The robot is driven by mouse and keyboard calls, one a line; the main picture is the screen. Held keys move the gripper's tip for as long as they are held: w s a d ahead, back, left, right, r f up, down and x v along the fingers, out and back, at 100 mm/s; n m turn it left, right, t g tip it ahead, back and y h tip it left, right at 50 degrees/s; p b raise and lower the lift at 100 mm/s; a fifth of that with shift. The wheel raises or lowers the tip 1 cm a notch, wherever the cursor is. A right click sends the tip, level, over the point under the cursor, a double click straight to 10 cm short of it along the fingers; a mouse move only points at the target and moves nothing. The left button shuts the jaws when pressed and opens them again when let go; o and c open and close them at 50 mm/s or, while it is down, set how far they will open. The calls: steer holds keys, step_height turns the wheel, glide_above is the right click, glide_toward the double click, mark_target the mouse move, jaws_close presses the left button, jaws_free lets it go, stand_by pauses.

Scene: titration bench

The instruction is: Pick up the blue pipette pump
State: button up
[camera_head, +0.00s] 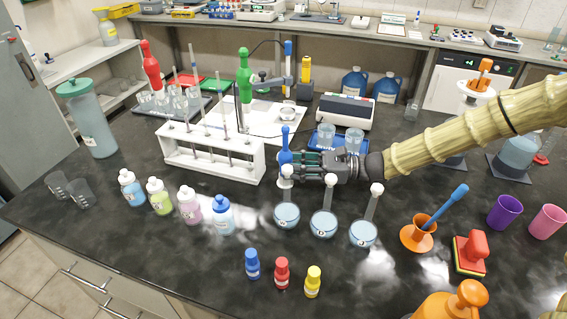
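The blue pipette pump (285,148) is upright near the middle of the head view, just right of the white rack. My gripper (292,166) reaches in from the right, with its fingers pointing left at the lower part of the pump. The fingertips overlap the pump in this view. I cannot tell whether they are closed on it or only around it. The pump's lower end is hidden behind the fingers and a white flask stopper, so I cannot tell what it rests on.
Several stoppered flasks (287,216) with pale blue liquid stand just in front of my gripper. The white rack (213,155) holding pipettes is close on the left. A blue tray (318,146) with beakers is behind. A red pump (150,66) and green pump (244,76) stand farther back.

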steer(key=c, duration=0.3)
steer(key=shift+r, duration=0.5)
step_height(320, 180, up, 2)
steer(key=shift+r+b, duration=0.15)
steer(key=shift+b, duration=0.25)
steer(key=s+d+r, duration=0.1)
steer(key=d, duration=1.7)
steer(key=shift+r+b, duration=0.15)
steer(key=shift+b, duration=0.15)
